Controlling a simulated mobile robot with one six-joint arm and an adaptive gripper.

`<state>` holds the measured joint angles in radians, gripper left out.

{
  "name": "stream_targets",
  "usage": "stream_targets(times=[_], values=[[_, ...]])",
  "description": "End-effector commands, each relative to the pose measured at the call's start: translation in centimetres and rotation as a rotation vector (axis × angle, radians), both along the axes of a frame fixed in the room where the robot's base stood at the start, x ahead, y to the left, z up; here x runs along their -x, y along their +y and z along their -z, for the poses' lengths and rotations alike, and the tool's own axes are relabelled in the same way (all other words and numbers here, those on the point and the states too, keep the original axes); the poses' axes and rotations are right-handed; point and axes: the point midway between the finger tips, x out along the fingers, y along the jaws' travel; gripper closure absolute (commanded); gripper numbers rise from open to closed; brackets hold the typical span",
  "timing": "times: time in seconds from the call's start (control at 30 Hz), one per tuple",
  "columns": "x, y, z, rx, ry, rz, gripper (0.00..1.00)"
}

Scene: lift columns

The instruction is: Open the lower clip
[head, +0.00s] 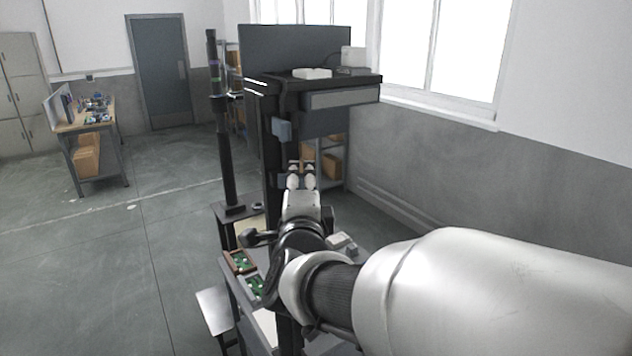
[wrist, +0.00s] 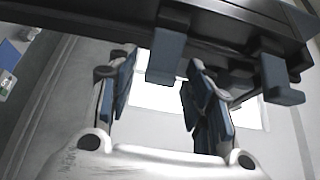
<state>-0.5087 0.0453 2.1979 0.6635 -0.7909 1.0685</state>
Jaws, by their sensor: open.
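A black column carries two blue-grey clips. In the head view, the upper clip (head: 282,129) sits on the column's face and the lower clip (head: 279,181) is partly hidden beside my gripper (head: 302,167). In the wrist view, my gripper (wrist: 162,62) is open, with its blue-padded fingers apart. One blue clip (wrist: 168,52), seemingly the lower one, hangs from the dark column edge (wrist: 80,20) between the fingertips. I see no clear contact. A second clip (wrist: 279,80) is to the right, outside the fingers. The clips' latching is not clear.
A black post (head: 226,150) stands to the left. Green boards in a tray (head: 240,262) lie below my arm. Open floor is on the left.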

Motion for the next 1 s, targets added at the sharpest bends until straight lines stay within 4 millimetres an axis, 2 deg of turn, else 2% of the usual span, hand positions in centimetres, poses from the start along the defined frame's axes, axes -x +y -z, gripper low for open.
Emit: stream_targets(times=[0.13,0.43,1.0], values=[[-0.98,-0.01,0.03,0.0,0.001,0.001,0.53],[-1.11,0.03,0.01,0.0,0.0,0.0,0.54],[-1.08,0.03,0.01,0.0,0.0,0.0,0.92]])
